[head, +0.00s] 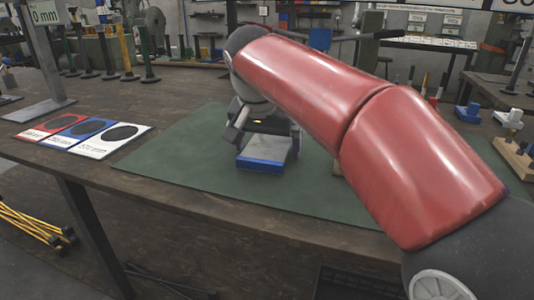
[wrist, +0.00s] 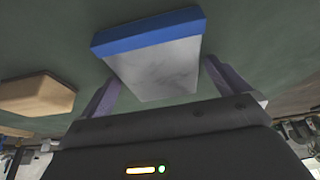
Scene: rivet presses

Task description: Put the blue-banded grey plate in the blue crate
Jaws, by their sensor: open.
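The blue-banded grey plate (head: 264,153) lies on the green mat, its blue edge toward the front of the table. In the wrist view the plate (wrist: 155,72) shows its grey face and a blue band along its far end. My gripper (head: 266,134) is open over the plate. In the wrist view its two fingers (wrist: 160,85) stand on either side of the plate's near part, with gaps between fingers and plate. I cannot make out a blue crate for certain in either view.
A tan wooden block (wrist: 38,94) lies beside the plate in the wrist view. Red, blue and white cards (head: 82,131) with black ovals lie at the table's left. The green mat (head: 165,160) is clear left of the plate. My red arm hides much of the right side.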

